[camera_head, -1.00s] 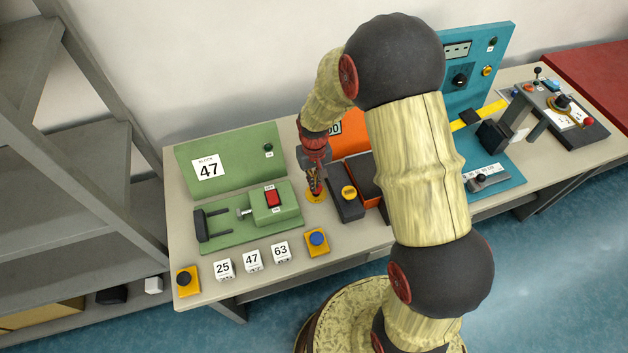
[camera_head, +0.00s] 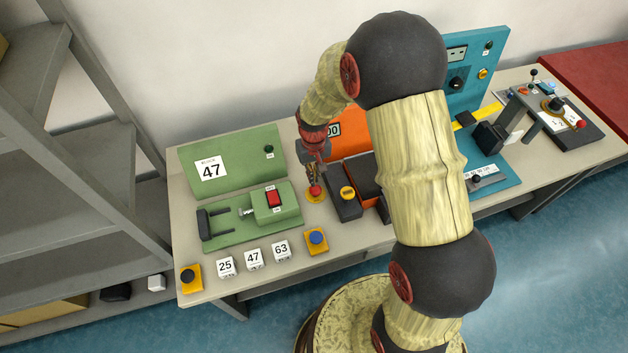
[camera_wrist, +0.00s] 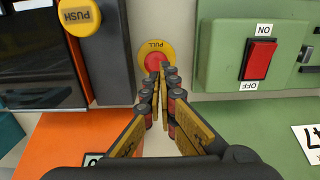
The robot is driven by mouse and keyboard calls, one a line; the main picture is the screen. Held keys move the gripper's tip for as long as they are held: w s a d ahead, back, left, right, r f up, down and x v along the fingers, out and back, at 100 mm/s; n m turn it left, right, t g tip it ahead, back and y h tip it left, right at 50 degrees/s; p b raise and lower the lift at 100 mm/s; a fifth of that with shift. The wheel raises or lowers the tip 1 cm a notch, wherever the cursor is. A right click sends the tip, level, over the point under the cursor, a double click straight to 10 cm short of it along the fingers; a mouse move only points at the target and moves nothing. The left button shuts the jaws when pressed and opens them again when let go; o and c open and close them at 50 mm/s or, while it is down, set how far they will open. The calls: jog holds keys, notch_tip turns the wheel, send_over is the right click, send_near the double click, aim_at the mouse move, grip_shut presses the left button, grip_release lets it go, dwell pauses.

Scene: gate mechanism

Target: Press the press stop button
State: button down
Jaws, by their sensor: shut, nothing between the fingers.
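A red mushroom button (camera_head: 315,190) sits on a round yellow plate on the bench, between the green machine and a dark box. In the wrist view the red button (camera_wrist: 155,65) shows near the top middle, with PULL on its yellow ring. I take it as the press stop button. My gripper (camera_head: 315,179) is shut and empty, pointing down just behind and above the button. In the wrist view my gripper's fingertips (camera_wrist: 161,72) overlap the near edge of the red cap. I cannot tell whether they touch it.
A green machine with a red rocker switch (camera_head: 274,198) stands left of the button. A dark box with a yellow PUSH button (camera_head: 347,193) stands close on the right. Blue (camera_head: 317,238) and black (camera_head: 188,276) buttons on yellow bases and numbered cubes (camera_head: 254,259) line the front.

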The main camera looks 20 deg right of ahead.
notch_tip(320, 180, up, 9)
jog(key=p, duration=0.1)
jog(key=shift+f, duration=0.2)
dwell(0.5)
jog(key=s+r+t+b, duration=0.3)
jog(key=s+r+t, duration=0.2)
jog(key=s+r, duration=1.6)
jog(key=shift+s+d+r+t+b, duration=0.2)
jog(key=shift+s+d+t+b, duration=0.15)
jog(key=shift+s, duration=0.65)
